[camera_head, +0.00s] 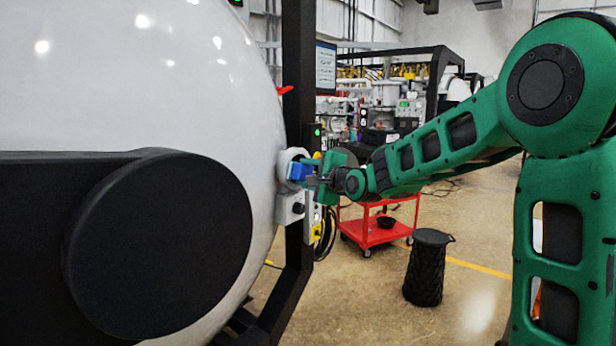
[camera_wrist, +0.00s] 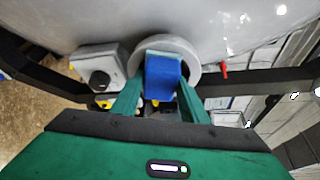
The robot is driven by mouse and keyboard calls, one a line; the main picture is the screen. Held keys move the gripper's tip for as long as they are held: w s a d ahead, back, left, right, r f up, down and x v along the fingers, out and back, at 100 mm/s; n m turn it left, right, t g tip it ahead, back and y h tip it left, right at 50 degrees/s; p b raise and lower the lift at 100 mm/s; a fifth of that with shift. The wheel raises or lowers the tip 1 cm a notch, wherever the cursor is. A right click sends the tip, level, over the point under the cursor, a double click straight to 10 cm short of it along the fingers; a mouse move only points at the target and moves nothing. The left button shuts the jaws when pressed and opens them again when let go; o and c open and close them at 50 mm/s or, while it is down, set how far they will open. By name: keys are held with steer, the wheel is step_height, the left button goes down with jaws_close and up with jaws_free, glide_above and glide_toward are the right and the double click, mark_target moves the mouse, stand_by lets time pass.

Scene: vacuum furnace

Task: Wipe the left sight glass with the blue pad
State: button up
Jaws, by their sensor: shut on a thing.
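The blue pad (camera_head: 300,171) is between the fingers of my gripper (camera_head: 318,178), which is shut on it. In the wrist view the blue pad (camera_wrist: 163,76) sits between the green fingers of my gripper (camera_wrist: 160,95). It lies in front of a round grey-white sight glass ring (camera_wrist: 190,54) on the curved vessel wall. In the head view the sight glass (camera_head: 285,166) shows only at its edge, and the pad is right beside it. The pad covers most of the glass in the wrist view. I cannot tell whether they touch.
A grey box with a black knob (camera_wrist: 98,78) is beside the ring on the large white vessel (camera_head: 220,100). A dark post (camera_head: 298,60) stands close behind. A red cart (camera_head: 375,232) and a black bin (camera_head: 427,268) stand on the floor to the right.

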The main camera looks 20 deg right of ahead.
steer(key=shift+s+a, duration=0.45)
steer(key=shift+a, duration=0.4)
steer(key=shift+s, duration=0.1)
steer(key=shift+s+d, duration=0.95)
steer(key=shift+s, duration=0.25)
steer(key=shift+s+d, duration=0.9)
steer(key=shift+s, duration=0.25)
steer(key=shift+s+d, duration=0.9)
steer(key=shift+s, duration=0.3)
